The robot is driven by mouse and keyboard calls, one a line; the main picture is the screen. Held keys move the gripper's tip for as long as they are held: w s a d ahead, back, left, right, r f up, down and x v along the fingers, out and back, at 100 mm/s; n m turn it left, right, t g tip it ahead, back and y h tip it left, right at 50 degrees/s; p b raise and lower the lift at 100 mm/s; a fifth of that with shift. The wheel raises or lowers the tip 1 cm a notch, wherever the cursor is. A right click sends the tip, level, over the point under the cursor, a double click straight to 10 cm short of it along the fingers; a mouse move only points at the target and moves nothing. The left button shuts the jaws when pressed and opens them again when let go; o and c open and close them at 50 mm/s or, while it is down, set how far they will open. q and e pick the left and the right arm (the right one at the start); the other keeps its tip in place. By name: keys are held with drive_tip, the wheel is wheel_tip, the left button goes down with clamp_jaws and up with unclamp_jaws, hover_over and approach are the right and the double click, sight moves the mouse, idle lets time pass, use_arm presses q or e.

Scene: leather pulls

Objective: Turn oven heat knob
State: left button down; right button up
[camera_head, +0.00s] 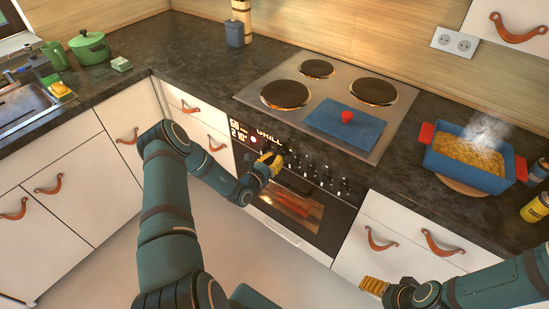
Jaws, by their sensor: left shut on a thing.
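My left gripper (273,160), with yellow fingers, is at the left part of this row. It is shut on an oven knob, which its fingers mostly hide. The knob's turn angle cannot be made out. My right gripper (373,286) is low at the right, away from the oven, and its finger gap is not clear.
The hob (392,112) has several burners and a blue lid (346,124) with a red knob. A steaming blue dish (455,178) stands on the right counter near jars (537,208). Cabinets with leather pulls flank the oven. The floor in front is clear.

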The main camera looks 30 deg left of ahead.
use_arm(q)
drive_tip(key=shift+r+m, duration=0.1)
drive_tip(key=shift+m, duration=0.5)
drive_tip(key=c, duration=1)
unclamp_jaws()
drive_tip(key=shift+w, duration=0.1)
drive_tip(key=s, duration=1.2)
drive_tip(key=shift+a, duration=0.45)
